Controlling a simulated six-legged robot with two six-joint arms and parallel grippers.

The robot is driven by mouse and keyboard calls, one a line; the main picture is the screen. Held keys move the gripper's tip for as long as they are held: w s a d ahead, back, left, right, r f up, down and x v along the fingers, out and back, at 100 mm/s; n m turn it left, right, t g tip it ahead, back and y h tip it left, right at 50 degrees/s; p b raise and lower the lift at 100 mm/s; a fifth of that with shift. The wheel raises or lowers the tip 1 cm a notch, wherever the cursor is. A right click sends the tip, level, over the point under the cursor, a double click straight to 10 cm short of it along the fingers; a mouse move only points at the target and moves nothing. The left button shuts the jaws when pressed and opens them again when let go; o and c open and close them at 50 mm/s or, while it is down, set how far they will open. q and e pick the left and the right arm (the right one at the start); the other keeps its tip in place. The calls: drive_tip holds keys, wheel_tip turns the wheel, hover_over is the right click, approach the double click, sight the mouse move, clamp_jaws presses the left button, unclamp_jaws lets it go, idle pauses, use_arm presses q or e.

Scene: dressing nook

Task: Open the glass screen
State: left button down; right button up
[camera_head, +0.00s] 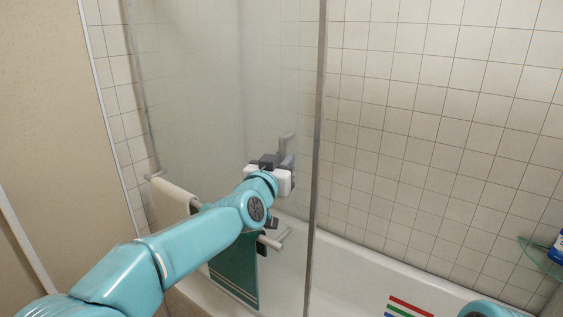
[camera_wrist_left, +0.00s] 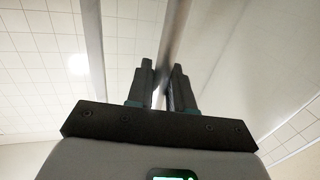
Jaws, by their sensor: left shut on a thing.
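The glass screen (camera_head: 215,90) is a tall clear panel with a grey metal edge strip, standing at the bathtub in the left half of the head view. Its grey upright handle (camera_head: 287,146) shows just above my left gripper (camera_head: 282,163). That gripper is shut on the handle. In the left wrist view the two dark fingers of the left gripper (camera_wrist_left: 164,88) stand on either side of a grey bar, with a narrow gap between them. The handle's lower part is hidden by the gripper. My right gripper is out of view; only a bit of teal arm shows at the bottom right.
A rail (camera_head: 284,239) with a cream towel (camera_head: 174,197) and a dark green towel (camera_head: 237,274) lies below and beside my left arm. The white bathtub (camera_head: 360,262) is unscreened at right. A glass corner shelf (camera_head: 541,258) holds a blue bottle (camera_head: 557,246).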

use_arm(q)
drive_tip(key=c, duration=1.4)
unclamp_jaws()
drive_tip(key=shift+d+f, duration=0.1)
drive_tip(key=shift+o, duration=1.3)
drive_tip(key=shift+s, duration=0.3)
drive_tip(key=b+v, duration=0.4)
drive_tip(key=v, duration=1.2)
drive_tip(key=shift+b, duration=0.35)
drive_tip(key=shift+s, duration=0.1)
